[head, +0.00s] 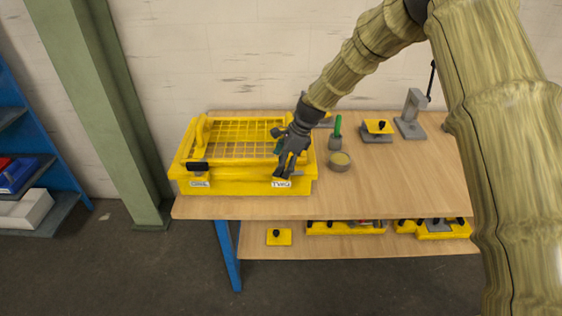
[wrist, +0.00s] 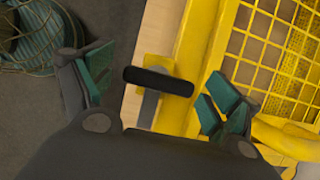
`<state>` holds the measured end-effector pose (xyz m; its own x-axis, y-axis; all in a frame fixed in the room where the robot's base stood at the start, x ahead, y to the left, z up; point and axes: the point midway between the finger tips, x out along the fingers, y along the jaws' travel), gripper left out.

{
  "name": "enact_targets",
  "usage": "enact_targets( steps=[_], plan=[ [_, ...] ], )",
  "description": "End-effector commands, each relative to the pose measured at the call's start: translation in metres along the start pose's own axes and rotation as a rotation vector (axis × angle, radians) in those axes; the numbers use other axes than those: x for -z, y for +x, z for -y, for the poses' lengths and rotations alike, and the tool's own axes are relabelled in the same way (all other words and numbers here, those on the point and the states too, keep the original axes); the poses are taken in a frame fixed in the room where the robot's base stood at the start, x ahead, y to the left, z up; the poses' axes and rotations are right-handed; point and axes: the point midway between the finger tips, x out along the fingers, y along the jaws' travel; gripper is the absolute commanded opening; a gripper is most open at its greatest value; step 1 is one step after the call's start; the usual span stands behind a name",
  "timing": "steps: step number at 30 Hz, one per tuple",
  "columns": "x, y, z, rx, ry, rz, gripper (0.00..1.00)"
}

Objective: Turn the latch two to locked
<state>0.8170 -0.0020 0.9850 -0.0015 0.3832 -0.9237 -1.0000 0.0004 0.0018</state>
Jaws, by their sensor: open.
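The yellow box with a mesh lid (head: 240,187) sits on the wooden bench. The TWO label (head: 281,183) is on its front right; latch two there is mostly hidden by my gripper (head: 284,172) in the head view. In the wrist view, latch two shows as a black bar handle (wrist: 158,81) on a grey stem, beside the yellow frame. The bar lies crosswise to the frame's edge. My gripper (wrist: 155,90) is open, its green-padded fingers apart on either side of the handle. Contact is not visible. Another latch with a black handle (head: 198,166) is at the front left.
A round tin (head: 340,162), a green-handled tool (head: 337,128) and a grey stand (head: 411,115) are on the bench (head: 420,180) to the right. Yellow parts lie on the lower shelf (head: 345,245). A cable coil (wrist: 30,35) shows beyond the bench edge in the wrist view.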

Motion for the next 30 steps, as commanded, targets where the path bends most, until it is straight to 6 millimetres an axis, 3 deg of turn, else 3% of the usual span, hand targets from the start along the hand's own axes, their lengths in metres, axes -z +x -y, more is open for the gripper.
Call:
enact_targets(
  steps=[10,17,18,30],
  plan=[
    [-0.0001,0.0022,0.0003,0.001,-0.001,0.0,0.87],
    [0.0,0.0021,0.0003,0.001,-0.001,0.0,0.46],
    [0.0,0.0021,0.0003,0.001,-0.001,0.0,0.44],
    [0.0,0.0015,0.0012,-0.022,-0.06,-0.001,0.44]
  ],
)
